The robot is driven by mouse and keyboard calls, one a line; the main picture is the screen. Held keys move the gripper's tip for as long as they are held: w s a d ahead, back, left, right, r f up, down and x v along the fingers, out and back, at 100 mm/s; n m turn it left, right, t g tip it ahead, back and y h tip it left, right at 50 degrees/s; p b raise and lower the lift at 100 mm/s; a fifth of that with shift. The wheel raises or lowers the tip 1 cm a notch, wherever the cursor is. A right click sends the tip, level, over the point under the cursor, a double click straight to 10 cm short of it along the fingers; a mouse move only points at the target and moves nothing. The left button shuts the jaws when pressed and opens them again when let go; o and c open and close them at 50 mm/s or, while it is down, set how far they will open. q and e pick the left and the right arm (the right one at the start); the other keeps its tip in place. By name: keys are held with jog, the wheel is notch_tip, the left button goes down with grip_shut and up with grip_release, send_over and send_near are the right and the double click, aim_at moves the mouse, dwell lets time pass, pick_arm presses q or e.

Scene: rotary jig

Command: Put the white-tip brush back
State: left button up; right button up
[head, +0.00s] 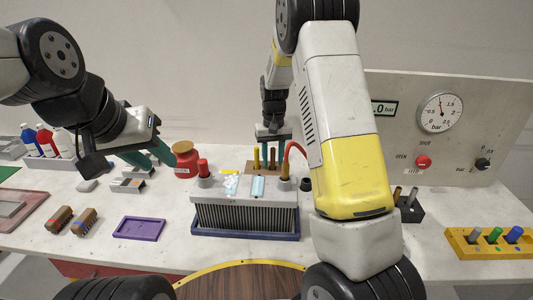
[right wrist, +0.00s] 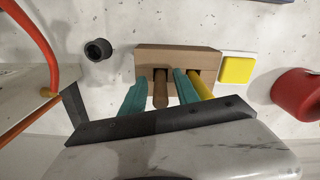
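A brown block (right wrist: 205,57) with slots stands on the bench behind the finned grey unit (head: 245,218). A brown handle (right wrist: 160,92) and a yellow handle (right wrist: 200,88) stand in it, and both also show in the head view. No white tip shows on either; their lower ends are hidden. My right gripper (right wrist: 163,92) is at the block, its teal fingers either side of the brown handle with a gap on both sides. My left gripper (head: 149,155) is open and empty, low over the left bench near a small metal bracket (head: 128,184).
A red jar (head: 187,162) and a black cup (right wrist: 98,49) are near the block. A red hose (head: 290,152) arches beside it. A purple tray (head: 140,228) and wooden blocks (head: 85,221) lie at left. A black holder (head: 410,210) and yellow rack (head: 490,250) stand at right.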

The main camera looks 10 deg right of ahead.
notch_tip(320, 180, up, 10)
jog(key=shift+s+r, duration=0.1)
jog(key=shift+r, duration=0.55)
jog(key=s+d+r+t+y, duration=0.1)
jog(key=s+r+t, duration=0.2)
jog(key=s, duration=1.1)
jog(key=s+r+t+y, duration=0.1)
jog(key=s+r+t, duration=0.2)
jog(key=s+r, duration=0.4)
jog(key=s, duration=0.7)
jog(key=shift+s+d+r, duration=0.3)
jog(key=shift+d+r, duration=0.05)
